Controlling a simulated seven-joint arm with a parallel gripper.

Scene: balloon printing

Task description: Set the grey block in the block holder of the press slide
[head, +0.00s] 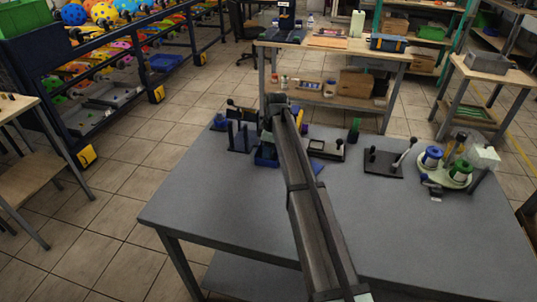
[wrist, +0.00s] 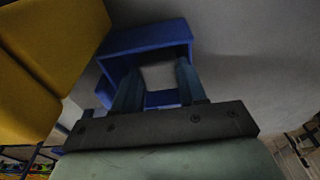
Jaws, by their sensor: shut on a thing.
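My gripper (wrist: 158,82) is shut on a pale grey block (wrist: 161,76), which shows between its two fingers in the wrist view. A blue holder-like frame (wrist: 148,38) with raised walls surrounds the block and fingertips on the far side and the left. I cannot tell whether the block rests on its floor or hangs above it. In the head view a blue part (head: 265,156) shows beside the end of my arm on the grey table. My arm hides the gripper and block there.
A large yellow part (wrist: 50,50) stands close on the left in the wrist view. On the table (head: 220,215) are a black stand (head: 238,138), a framed pad (head: 327,150), a lever device (head: 385,160) and a round unit with pots (head: 447,168). The front left of the table is clear.

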